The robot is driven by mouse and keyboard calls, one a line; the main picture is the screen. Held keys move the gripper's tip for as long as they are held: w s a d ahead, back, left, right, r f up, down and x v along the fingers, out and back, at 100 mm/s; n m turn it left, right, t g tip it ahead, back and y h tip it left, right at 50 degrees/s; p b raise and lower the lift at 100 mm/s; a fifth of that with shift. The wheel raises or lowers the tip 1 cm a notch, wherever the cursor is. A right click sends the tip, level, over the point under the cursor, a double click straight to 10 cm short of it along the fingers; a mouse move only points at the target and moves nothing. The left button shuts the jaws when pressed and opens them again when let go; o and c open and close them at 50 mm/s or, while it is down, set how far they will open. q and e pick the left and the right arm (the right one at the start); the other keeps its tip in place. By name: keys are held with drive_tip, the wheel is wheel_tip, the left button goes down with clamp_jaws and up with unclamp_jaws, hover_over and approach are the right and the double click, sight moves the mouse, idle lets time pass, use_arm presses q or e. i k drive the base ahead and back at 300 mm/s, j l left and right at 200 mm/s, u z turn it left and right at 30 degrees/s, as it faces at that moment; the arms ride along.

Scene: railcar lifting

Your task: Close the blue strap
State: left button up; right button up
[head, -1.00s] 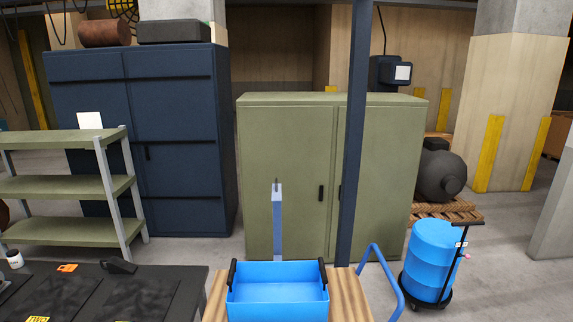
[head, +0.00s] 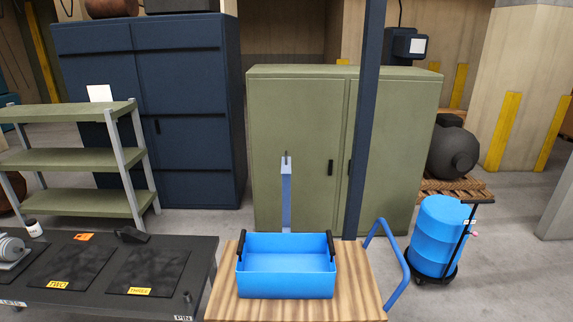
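A light blue upright strip (head: 286,197), which looks like the blue strap, stands behind the blue bin in front of the green cabinet. It has a small dark pin at its top. Its lower end drops behind the bin's back rim, so its attachment is hidden. The blue bin (head: 286,284) is open, looks empty, and has black handles on its left and right sides. It sits on a wooden-topped cart (head: 360,286). Neither of my grippers is in view.
A dark table (head: 70,290) with labelled black mats stands to the left of the cart. A blue cart handle (head: 392,268) and a blue drum (head: 438,235) on a dolly are to the right. A dark post (head: 365,130) rises behind the cart.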

sight(285, 170)
drive_tip(key=i+l+z, duration=0.65)
drive_tip(key=z, duration=0.25)
drive_tip(key=i+l+z, duration=0.2)
drive_tip(key=z, duration=0.2)
drive_tip(key=i+l+z, duration=0.15)
drive_tip(key=z, duration=0.25)
drive_tip(key=i+z, duration=0.4)
drive_tip(key=i+l+z, duration=0.1)
drive_tip(key=i, duration=0.3)
drive_tip(key=i+l+z, duration=0.1)
drive_tip(key=i, duration=0.25)
drive_tip(key=i+u, duration=0.3)
drive_tip(key=u, duration=0.15)
drive_tip(key=i+u, duration=0.35)
drive_tip(key=u, duration=0.15)
drive_tip(key=i+l+u, duration=0.15)
drive_tip(key=u, duration=0.3)
drive_tip(key=i+j+u, duration=0.25)
drive_tip(key=i+u, duration=1)
drive_tip(key=i, duration=0.2)
drive_tip(key=i+l+u, duration=0.4)
drive_tip(key=i+j, duration=0.05)
drive_tip(key=j, duration=0.05)
